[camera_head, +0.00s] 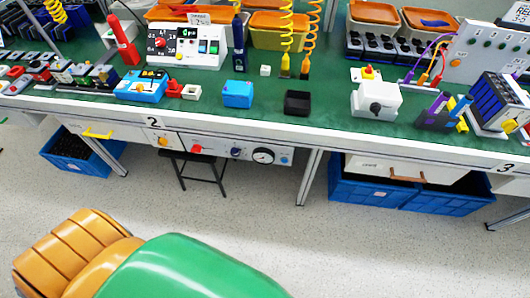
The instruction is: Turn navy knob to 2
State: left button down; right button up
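A small dark blue knob (236,152) sits on a grey-white panel (217,148) under the front edge of the workbench. It lies between a red knob (196,148) and a round gauge (263,156). Its pointer and any number marks are too small to read. Another dark knob (376,108) is on the front of a white box (364,97) on the bench; its exact colour is hard to tell. Neither of my grippers shows in the head view.
The green bench top (330,78) carries a blue box (237,95), a black box (297,103), a control box (186,45) and many other devices. Blue crates (365,190) and a dark stool (199,156) stand below. The floor before the bench is partly clear.

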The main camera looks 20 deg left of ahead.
aim_at(234, 151)
jog(key=u, duration=1.05)
jog(key=k+j, duration=0.05)
jog(key=j, duration=0.05)
